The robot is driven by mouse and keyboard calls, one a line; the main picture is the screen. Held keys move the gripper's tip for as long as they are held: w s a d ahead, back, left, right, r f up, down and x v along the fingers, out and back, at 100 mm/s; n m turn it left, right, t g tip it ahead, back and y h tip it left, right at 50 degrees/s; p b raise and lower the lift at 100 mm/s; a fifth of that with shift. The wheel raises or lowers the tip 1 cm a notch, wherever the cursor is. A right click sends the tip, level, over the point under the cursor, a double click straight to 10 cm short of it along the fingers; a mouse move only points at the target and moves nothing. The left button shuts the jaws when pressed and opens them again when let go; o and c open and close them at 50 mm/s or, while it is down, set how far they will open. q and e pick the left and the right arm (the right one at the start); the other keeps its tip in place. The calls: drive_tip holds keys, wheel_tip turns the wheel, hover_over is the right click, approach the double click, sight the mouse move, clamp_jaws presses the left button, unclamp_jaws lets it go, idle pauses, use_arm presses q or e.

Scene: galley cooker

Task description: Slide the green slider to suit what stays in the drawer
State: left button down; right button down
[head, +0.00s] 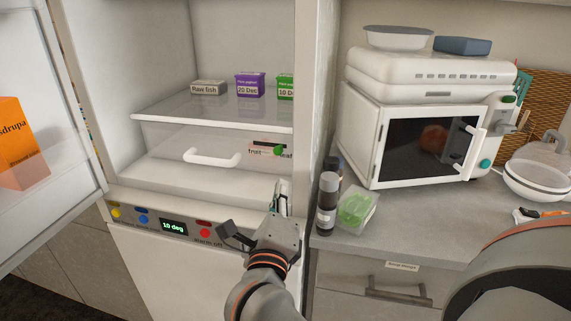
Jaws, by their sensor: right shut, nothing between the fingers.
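The green slider (281,151) sits at the right part of a small label strip (262,144) on the drawer front. The strip reads something like "fruit" at left and "meat" at right; the knob partly covers it, nearer the meat end. The drawer (165,148) is in the open fridge, pushed in under the shelf, with a white handle (212,159). I cannot make out anything inside it. My right gripper (280,192) is shut and empty, just below the slider and apart from it. My left gripper is not in view.
On the shelf (190,112) above stand a raw fish box (208,87), a purple box (250,84) and a green box (286,86). A panel below shows "10 deg" (173,227). The fridge's right wall adjoins a counter with bottles (327,204), a green-filled tub (356,208) and a microwave (420,135).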

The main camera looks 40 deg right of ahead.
sight(279, 149)
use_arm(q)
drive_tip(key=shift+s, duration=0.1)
use_arm(e)
drive_tip(key=shift+w+d, duration=0.1)
drive_tip(key=shift+w, duration=0.05)
drive_tip(key=x, duration=0.8)
drive_tip(key=shift+w+d+r, duration=0.1)
drive_tip(key=shift+w+d, duration=0.5)
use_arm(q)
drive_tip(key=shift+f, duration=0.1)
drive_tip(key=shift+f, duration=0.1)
